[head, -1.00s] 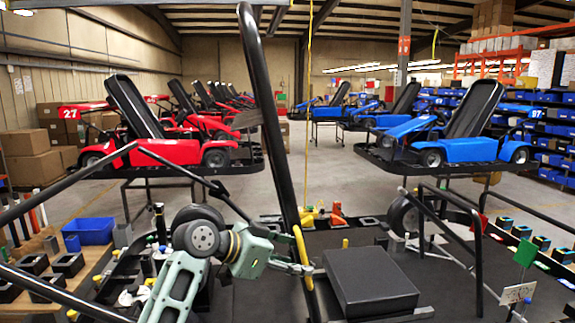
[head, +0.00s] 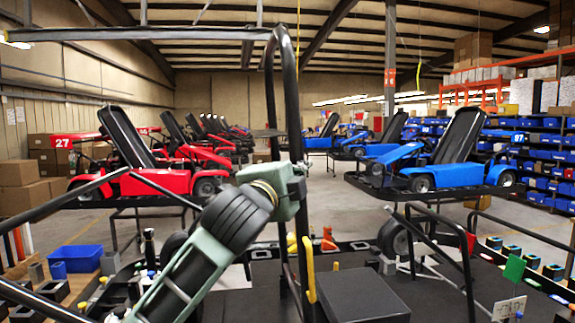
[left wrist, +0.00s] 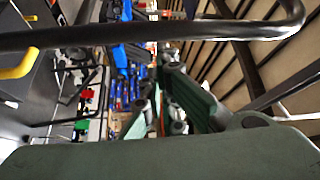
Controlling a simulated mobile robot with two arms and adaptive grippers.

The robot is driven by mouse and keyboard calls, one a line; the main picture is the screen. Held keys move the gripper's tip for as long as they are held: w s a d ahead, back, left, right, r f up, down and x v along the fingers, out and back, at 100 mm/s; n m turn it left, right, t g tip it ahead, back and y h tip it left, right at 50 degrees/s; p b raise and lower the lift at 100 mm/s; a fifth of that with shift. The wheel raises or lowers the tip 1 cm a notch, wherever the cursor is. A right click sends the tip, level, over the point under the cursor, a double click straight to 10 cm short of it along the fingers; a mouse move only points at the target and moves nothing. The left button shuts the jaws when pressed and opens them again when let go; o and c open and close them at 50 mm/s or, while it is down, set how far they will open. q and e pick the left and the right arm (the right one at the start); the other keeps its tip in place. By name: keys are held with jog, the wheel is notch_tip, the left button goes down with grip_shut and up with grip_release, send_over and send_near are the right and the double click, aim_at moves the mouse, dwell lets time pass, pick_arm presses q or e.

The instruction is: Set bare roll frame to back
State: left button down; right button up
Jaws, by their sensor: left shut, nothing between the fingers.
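The bare roll frame (head: 291,110) is a black tube hoop in the middle of the head view. A yellow grip (head: 309,268) sits low beside the post. My left arm reaches up from the bottom, and my left gripper (head: 298,172) is at the post, shut, its fingers mostly hidden. I cannot tell whether it touches the tube. In the left wrist view a black tube (left wrist: 150,32) crosses the top, close to the camera. My right gripper is not in view.
A black box (head: 360,297) sits on the dark deck right of the post. A thinner black tube frame (head: 462,255) stands farther right. A blue bin (head: 76,259) is at lower left. Red karts (head: 130,170) and a blue kart (head: 440,160) stand on racks behind.

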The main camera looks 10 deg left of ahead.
pick_arm(q)
jog(key=a+f+p+x, duration=0.15)
jog(key=p+x, duration=0.25)
jog(key=x, duration=0.4)
pick_arm(e)
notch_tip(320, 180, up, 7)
jog(key=p, duration=0.3)
pick_arm(q)
jog(key=s+a+f+n+t+b, duration=0.1)
jog(key=s+a+f+n+b, duration=0.1)
jog(key=a+b, duration=0.2)
jog(key=s+a+f+n+t+y+b, duration=0.1)
jog(key=a+b, duration=0.3)
jog(key=a, duration=0.5)
jog(key=s+a+f+n+t+y+b, duration=0.1)
jog(key=s+a+f+n+b, duration=0.2)
jog(key=a, duration=0.4)
jog(key=shift+a+n+b, duration=0.3)
jog(key=shift+n+b, duration=0.3)
jog(key=shift+b, duration=0.3)
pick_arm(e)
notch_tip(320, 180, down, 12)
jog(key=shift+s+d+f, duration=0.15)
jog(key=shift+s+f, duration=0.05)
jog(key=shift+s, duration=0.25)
